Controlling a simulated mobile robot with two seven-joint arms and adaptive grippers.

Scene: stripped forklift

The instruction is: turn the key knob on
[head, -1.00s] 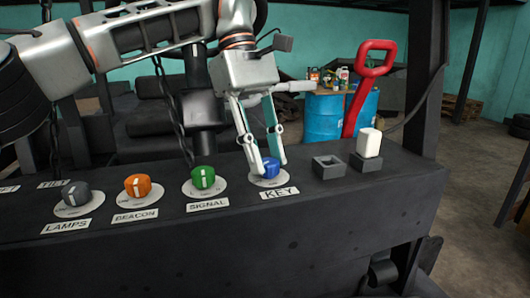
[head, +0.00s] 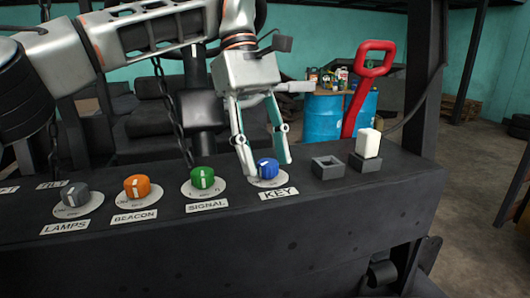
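The blue key knob (head: 267,168) sits on a white round plate above the KEY label (head: 279,194) on the dark panel. A pale mark shows on its face; its exact setting is too small to read. My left gripper (head: 268,168) points down over the knob. Its fingers are spread, one at the knob's left and the other behind its right side, with a gap showing around the knob. My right gripper is not in view.
Green signal (head: 203,178), orange beacon (head: 137,187) and grey lamps (head: 75,194) knobs stand in a row to the left. An empty square socket (head: 328,167) and a white rocker (head: 368,143) are to the right. A red handle (head: 374,60) rises behind the panel.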

